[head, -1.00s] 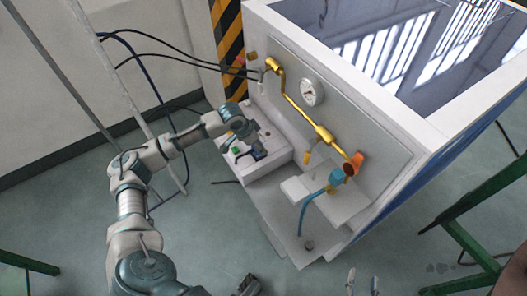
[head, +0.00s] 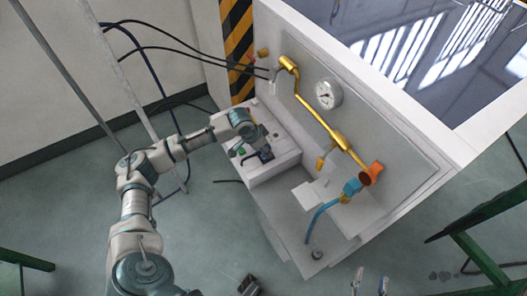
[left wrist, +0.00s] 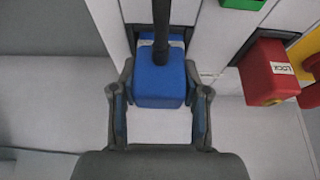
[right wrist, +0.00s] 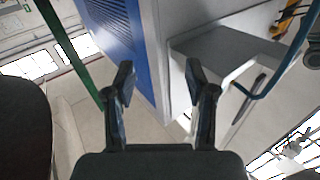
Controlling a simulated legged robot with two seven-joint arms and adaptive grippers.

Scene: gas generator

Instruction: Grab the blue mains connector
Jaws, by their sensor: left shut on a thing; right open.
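The blue mains connector (left wrist: 160,80) is a blue block with a black cable at its top, set at the white panel in the left wrist view. My left gripper (left wrist: 160,112) has a finger on each side of its lower part and is shut on it. In the head view my left gripper (head: 262,154) is small and dark at the white ledge, and the connector is hard to make out there. My right gripper (head: 370,281) shows at the bottom edge of the head view. In the right wrist view it (right wrist: 160,85) is open, with nothing between its fingers.
A red block marked LOCK (left wrist: 268,72) and a green part (left wrist: 243,3) are beside the connector. The generator cabinet (head: 443,160) carries a yellow pipe (head: 318,119), a gauge (head: 328,95) and a blue hose (head: 318,218). Green frames (head: 480,250) stand at the right.

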